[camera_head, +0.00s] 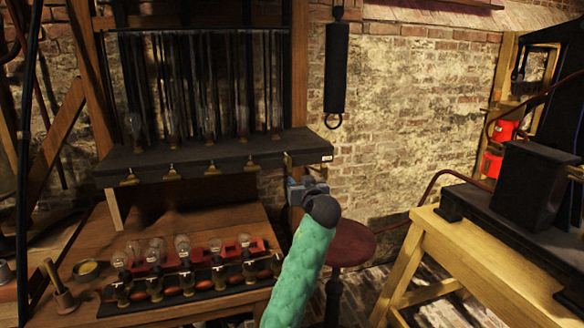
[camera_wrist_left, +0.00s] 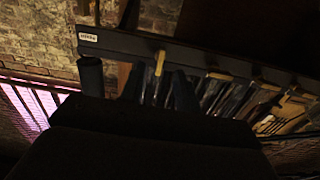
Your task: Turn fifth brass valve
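A dark shelf (camera_head: 200,160) carries a row of small brass valves along its front edge. The fifth brass valve (camera_head: 288,161) is at the right end, near a white label. It also shows in the left wrist view (camera_wrist_left: 160,62), turned roughly along the depth of the view. My left gripper (camera_head: 306,186) is just below and right of this valve, under the shelf's right end. In the left wrist view its dark fingers (camera_wrist_left: 135,82) stand apart, with the valve beyond and between them. I cannot see contact. My right gripper is not in view.
Glass bulbs and jars stand on the shelf. A wooden bench (camera_head: 190,225) below holds a rack of bulbs (camera_head: 160,288). A round red stool (camera_head: 350,243) stands right of my left arm. A black cylinder (camera_head: 336,68) hangs above right of the shelf. A yellow wooden table (camera_head: 480,262) is at right.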

